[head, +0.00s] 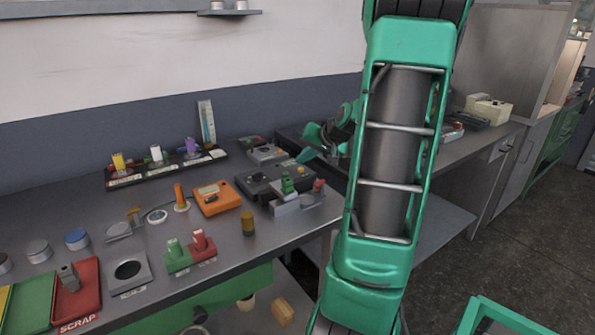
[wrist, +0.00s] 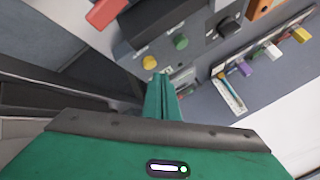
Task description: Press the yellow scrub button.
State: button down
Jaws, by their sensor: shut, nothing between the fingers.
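The yellow button (wrist: 149,62) is a small round cap in the wrist view, on a dark control box, beside a green button (wrist: 181,42) and a black knob (wrist: 228,25). The dark control box (head: 243,184) also shows in the head view, on the bench left of my arm; I cannot make out the yellow button clearly there. My gripper (wrist: 161,78) is shut and empty, its green fingertips just beside the yellow button in the wrist view. In the head view my gripper (head: 304,155) is over the back right of the box. I cannot tell whether it touches.
A grey box (head: 265,154) with small buttons stands behind the dark box. An orange box (head: 216,198) stands left of it. A rack (head: 125,182) with coloured tags lies at the back left.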

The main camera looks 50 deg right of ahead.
jog(key=shift+s+f, duration=0.1)
jog(key=shift+f, duration=0.75)
dwell(0.8)
jog(key=shift+r, duration=0.95)
jog(key=shift+r, duration=2.55)
